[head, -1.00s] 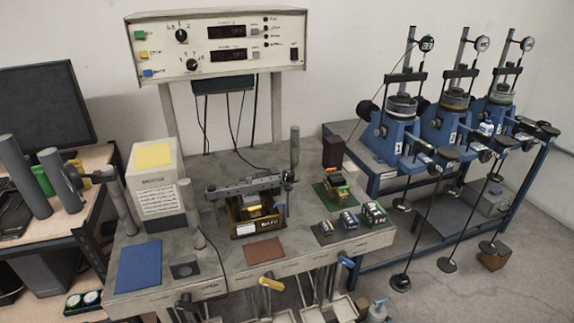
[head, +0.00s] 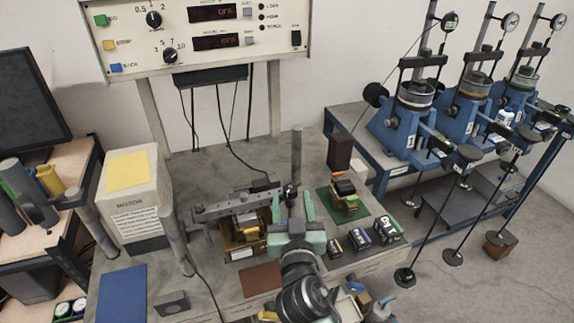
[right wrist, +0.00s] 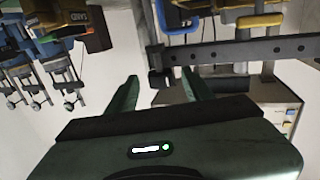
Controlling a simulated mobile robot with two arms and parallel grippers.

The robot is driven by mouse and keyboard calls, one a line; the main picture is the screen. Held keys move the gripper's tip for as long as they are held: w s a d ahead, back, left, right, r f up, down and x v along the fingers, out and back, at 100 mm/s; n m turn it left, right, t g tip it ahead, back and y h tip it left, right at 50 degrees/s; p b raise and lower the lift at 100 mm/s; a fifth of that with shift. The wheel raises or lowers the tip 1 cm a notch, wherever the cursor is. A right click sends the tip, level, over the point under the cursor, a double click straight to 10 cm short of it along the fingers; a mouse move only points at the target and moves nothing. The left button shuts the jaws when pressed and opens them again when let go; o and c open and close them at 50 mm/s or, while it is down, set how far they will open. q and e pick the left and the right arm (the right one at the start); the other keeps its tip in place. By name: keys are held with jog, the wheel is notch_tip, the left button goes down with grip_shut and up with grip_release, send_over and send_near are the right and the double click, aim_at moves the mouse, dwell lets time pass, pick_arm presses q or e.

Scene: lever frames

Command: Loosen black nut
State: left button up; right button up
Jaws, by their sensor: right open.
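The shear rig on the grey bench has a dark metal crossbar (head: 235,204) that meets an upright grey post (head: 296,155). A small dark clamp piece, which looks like the black nut (head: 291,190), sits at that joint; its exact shape is too small to tell. In the right wrist view the crossbar (right wrist: 250,50) runs right from a dark clamp piece (right wrist: 157,58) on the post. My right gripper (head: 293,206) is open and empty, its green fingers pointing toward this joint. In the right wrist view my right gripper (right wrist: 160,77) has its fingertips either side of the clamp's line. My left gripper is out of view.
A white control box (head: 200,35) stands above the bench's back. A motor block (head: 135,200) is at the left. Small devices (head: 360,238) and a green plate (head: 343,214) lie right of my gripper. Blue lever frames (head: 400,125) stand at the right.

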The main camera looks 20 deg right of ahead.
aim_at(290, 188)
jog(key=shift+w+r, duration=0.2)
jog(key=shift+r, duration=0.3)
jog(key=shift+w+d+r+p, duration=0.15)
jog(key=shift+w+r+p, duration=0.1)
jog(key=shift+w+p, duration=0.35)
jog(key=shift+w+d+r+p, duration=0.1)
jog(key=shift+w+r+p, duration=0.1)
jog(key=shift+w+p, duration=0.35)
jog(key=w, duration=0.2)
jog(key=w+f, duration=0.1)
jog(key=shift+d, duration=0.3)
jog(key=shift+w+d, duration=0.15)
jog(key=shift+w, duration=0.15)
jog(key=shift+s, duration=0.1)
jog(key=shift+c, duration=1)
grip_shut()
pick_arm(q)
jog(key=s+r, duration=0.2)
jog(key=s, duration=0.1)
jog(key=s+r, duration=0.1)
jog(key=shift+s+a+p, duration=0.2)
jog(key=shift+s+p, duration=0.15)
